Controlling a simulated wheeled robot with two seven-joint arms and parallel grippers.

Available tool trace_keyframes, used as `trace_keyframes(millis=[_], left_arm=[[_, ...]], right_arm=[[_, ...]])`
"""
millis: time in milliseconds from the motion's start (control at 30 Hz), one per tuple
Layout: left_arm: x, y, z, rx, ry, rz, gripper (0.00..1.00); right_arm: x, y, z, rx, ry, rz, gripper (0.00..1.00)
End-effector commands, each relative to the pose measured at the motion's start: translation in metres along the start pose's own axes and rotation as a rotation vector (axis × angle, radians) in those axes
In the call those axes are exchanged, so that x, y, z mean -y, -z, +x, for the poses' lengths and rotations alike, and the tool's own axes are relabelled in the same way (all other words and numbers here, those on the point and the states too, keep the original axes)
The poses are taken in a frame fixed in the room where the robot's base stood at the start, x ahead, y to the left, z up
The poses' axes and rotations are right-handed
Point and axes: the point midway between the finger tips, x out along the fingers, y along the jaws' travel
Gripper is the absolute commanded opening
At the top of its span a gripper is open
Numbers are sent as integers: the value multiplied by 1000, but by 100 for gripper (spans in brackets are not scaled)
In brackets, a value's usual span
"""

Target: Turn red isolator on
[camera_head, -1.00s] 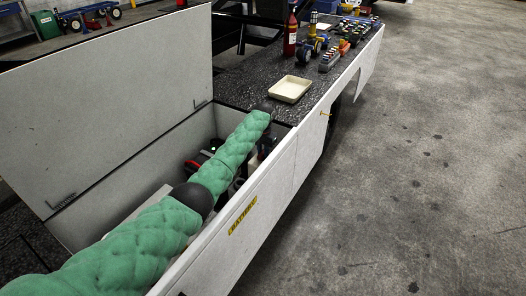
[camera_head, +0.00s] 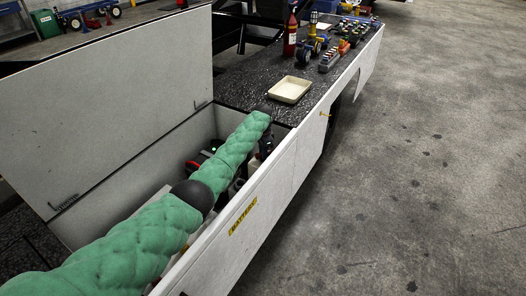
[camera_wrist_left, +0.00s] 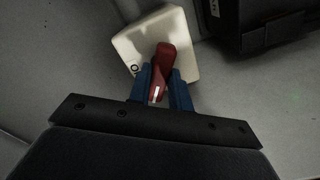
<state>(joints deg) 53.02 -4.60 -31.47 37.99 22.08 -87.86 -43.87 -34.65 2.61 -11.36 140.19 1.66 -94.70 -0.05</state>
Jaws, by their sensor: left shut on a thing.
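The red isolator handle (camera_wrist_left: 164,62) stands on a cream square base (camera_wrist_left: 128,45) in the left wrist view. My left gripper (camera_wrist_left: 160,85) has its two blue fingers shut on the red handle, one on each side. In the head view my left gripper (camera_head: 265,148) is down inside the open battery box and mostly hidden behind my green padded arm and the box's front wall. The isolator cannot be made out in the head view. My right gripper is not in either view.
The battery box has a white front wall (camera_head: 262,222) and a raised lid (camera_head: 110,115). A dark block (camera_wrist_left: 265,25) stands right of the isolator.

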Motion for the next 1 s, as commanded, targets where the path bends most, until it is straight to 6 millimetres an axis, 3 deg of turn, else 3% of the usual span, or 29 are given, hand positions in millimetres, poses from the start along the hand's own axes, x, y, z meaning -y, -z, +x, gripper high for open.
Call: trace_keyframes(millis=[600,1000], left_arm=[[1,0,0,0,1,581,0],[1,0,0,1,1,864,0]], right_arm=[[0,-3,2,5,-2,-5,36],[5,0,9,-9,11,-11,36]])
